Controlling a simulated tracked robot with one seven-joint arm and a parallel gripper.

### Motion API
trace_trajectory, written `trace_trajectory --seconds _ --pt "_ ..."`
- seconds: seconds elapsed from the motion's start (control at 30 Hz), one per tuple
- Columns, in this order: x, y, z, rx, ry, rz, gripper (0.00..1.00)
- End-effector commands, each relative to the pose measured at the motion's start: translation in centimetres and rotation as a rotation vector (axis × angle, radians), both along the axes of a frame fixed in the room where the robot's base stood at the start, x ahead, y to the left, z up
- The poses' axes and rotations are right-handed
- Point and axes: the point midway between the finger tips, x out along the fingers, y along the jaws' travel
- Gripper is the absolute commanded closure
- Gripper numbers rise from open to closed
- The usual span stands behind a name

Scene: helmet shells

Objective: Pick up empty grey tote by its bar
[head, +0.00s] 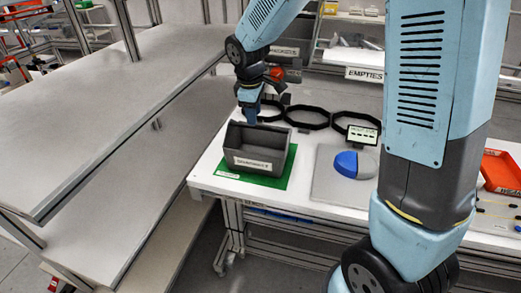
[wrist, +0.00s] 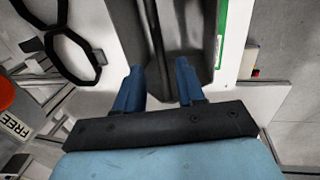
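The grey tote (head: 258,149) stands upright on a green mat (head: 287,171) at the table's left end, with a white label on its front. The visible part of its inside looks empty. In the wrist view the tote (wrist: 188,30) fills the top middle, and a dark bar (wrist: 154,28) runs lengthwise over it. My gripper (head: 250,118) is over the tote's back left part, pointing down. In the wrist view my gripper (wrist: 158,72) has its two blue fingers apart, with the bar's line between them. Whether the fingers are level with the bar or above it, I cannot tell.
Black ring frames (head: 307,117) lie behind the tote. An orange tray (head: 501,170) is far right. An empty grey shelf (head: 110,100) stands left.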

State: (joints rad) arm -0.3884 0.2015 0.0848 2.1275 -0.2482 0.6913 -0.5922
Motion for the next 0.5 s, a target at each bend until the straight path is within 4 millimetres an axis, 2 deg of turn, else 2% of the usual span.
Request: trace_trajectory --seconds 0.27,0.5 --pt "0.3 -0.1 -1.7 0.0 0.0 -0.001 0.61" --pt "0.7 -0.3 -4.9 0.0 0.002 0.0 0.61"
